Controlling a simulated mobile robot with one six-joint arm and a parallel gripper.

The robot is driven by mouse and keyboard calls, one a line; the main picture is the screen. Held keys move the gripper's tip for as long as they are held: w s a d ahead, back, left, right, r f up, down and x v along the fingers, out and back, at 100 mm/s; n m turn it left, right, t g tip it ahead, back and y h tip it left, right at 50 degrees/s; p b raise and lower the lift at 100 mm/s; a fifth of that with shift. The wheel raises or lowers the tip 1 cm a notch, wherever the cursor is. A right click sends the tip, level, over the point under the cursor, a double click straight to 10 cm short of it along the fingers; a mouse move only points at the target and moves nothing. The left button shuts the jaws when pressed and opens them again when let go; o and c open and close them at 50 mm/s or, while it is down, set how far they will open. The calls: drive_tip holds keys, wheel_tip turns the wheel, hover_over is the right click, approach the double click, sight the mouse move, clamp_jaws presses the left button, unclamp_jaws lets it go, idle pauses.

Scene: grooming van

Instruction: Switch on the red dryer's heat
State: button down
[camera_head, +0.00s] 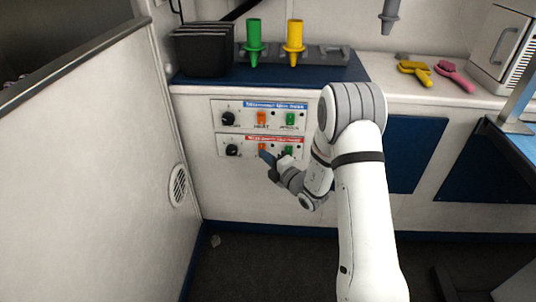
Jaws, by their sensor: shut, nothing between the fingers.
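A control panel on the counter front has two rows. The upper row has a blue label strip (275,105); the lower row has a red label strip (274,139). The lower row holds a black knob (232,151), an orange switch (262,148) and a green switch (288,150). The small lettering is too blurred to read. My gripper (266,157) is shut and empty, with its tips at the lower orange switch, partly covering it. I cannot tell whether they touch it, nor the switch's position. No red dryer is clearly visible.
The upper row has a black knob (228,118), an orange switch (261,118) and a green switch (290,119). Green (254,37) and yellow (294,37) nozzles stand on the counter beside black bins (202,50). A wall with a round vent (179,186) stands close at left.

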drive_tip(key=s+d+r+p, duration=0.1)
drive_tip(key=s+d+p, duration=0.2)
drive_tip(key=s+d, duration=0.3)
drive_tip(key=s, duration=0.4)
drive_tip(key=shift+r+p, duration=0.3)
